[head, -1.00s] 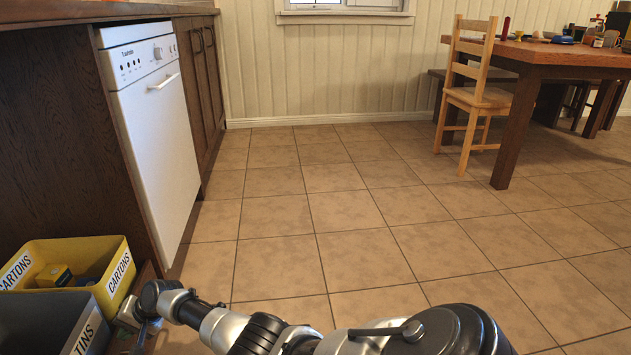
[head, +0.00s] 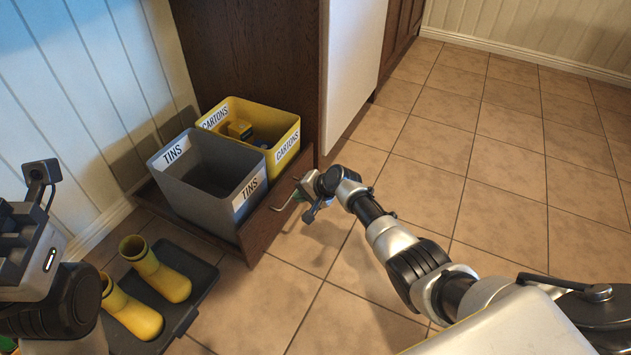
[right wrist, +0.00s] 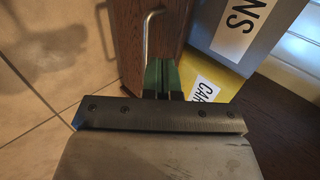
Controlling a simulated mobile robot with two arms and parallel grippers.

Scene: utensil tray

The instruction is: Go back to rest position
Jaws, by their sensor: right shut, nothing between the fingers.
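My right gripper (head: 298,196) is low in the middle of the head view, beside the drawer front and its metal handle (head: 284,206). In the right wrist view its green fingers (right wrist: 163,78) are together and empty. The handle (right wrist: 148,40) is just beyond the fingertips in that view; whether they touch it I cannot tell.
A grey TINS bin (head: 195,198) and a yellow CARTONS bin (head: 283,150) stand in the open drawer (head: 262,222). Yellow boots (head: 160,275) are on a dark tray (head: 190,310). Tiled floor (head: 480,190) is clear to the right.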

